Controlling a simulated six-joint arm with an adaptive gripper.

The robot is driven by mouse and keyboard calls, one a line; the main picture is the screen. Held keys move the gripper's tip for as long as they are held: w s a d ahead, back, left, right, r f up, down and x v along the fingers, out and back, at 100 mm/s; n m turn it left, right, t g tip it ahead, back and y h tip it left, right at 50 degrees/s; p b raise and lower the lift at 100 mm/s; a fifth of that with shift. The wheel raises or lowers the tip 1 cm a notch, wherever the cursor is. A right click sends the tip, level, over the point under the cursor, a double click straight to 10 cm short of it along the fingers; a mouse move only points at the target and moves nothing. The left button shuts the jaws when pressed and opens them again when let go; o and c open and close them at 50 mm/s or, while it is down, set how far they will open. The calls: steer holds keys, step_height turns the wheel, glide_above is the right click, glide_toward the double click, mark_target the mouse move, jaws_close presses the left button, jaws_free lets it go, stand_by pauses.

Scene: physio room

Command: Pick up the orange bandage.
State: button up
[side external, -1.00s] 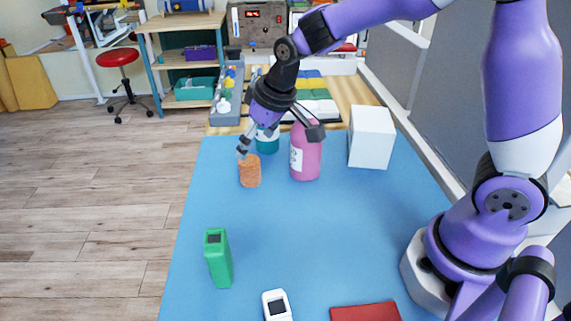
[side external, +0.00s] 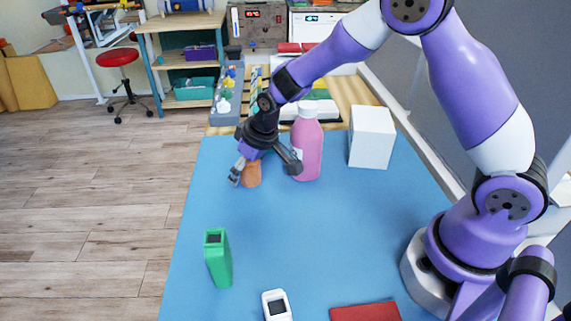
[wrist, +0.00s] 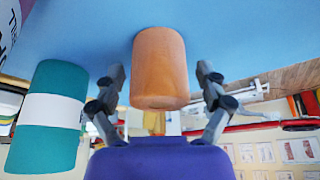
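The orange bandage (side external: 252,176) is a short upright roll on the blue table top, partly hidden by my gripper in the side view. In the wrist view the orange bandage (wrist: 160,70) stands between my two fingers, with a visible gap on each side. My gripper (side external: 264,169) is open and low over the bandage, one finger to its left and the other to its right near the pink bottle. In the wrist view both fingers of my gripper (wrist: 160,78) are spread.
A pink bottle (side external: 307,150) stands close on the right, with a white box (side external: 372,138) beyond it. A teal roll with a white band (wrist: 47,115) stands near the bandage. A green device (side external: 218,258), a white device (side external: 277,305) and a red item (side external: 365,312) are nearer. The middle is clear.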

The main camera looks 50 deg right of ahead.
steer(key=c, duration=0.8)
